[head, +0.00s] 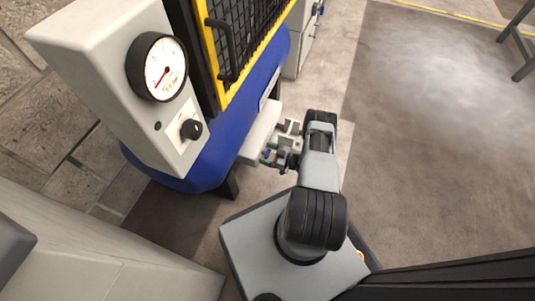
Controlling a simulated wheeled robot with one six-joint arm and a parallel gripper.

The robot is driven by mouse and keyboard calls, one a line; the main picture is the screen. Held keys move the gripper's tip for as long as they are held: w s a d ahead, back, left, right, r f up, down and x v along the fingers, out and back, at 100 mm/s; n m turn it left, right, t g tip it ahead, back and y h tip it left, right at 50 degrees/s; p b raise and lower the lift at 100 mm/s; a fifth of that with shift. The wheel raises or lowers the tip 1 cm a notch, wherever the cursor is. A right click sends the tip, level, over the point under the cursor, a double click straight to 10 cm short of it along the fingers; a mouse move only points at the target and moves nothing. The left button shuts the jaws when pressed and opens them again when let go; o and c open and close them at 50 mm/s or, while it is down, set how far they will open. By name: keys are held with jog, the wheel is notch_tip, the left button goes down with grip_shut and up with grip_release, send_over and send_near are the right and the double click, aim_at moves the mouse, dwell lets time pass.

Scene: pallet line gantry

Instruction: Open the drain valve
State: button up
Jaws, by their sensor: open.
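A blue tank (205,165) lies under a grey control box at the left. Low at its right end, beside a pale block (260,132), are small green and dark blue parts that may belong to the drain valve; they are too small to tell. My gripper (277,151) is open next to the pale block and points left toward the tank. I cannot tell whether its fingers are around or touching anything. My gripper and wrist hide part of this spot, and the valve's handle position cannot be made out.
The control box (105,75) carries a round gauge (158,68) and a black knob (191,129). A mesh guard with a yellow frame (248,75) and a dark handle (222,50) stands above the tank. A light cabinet (300,45) stands behind. Open concrete floor (440,130) lies to the right.

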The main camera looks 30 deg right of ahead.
jog(key=shift+c, duration=0.3)
jog(key=c, duration=0.9)
jog(key=shift+o, duration=0.2)
jog(key=m+b, duration=0.1)
jog(key=m, duration=0.1)
jog(key=m+b, duration=0.2)
jog(key=shift+w+d+f, duration=0.1)
jog(key=shift+f, duration=0.1)
jog(key=m+b, duration=0.1)
jog(key=m, duration=0.3)
jog(key=shift+r+m, duration=0.1)
jog(key=shift+m, duration=0.2)
jog(key=m, duration=0.4)
jog(key=shift+d+m, duration=0.1)
jog(key=shift+m, duration=0.2)
jog(key=shift+w+f+m, duration=0.1)
jog(key=shift+f+m, duration=0.1)
jog(key=shift+m, duration=2.2)
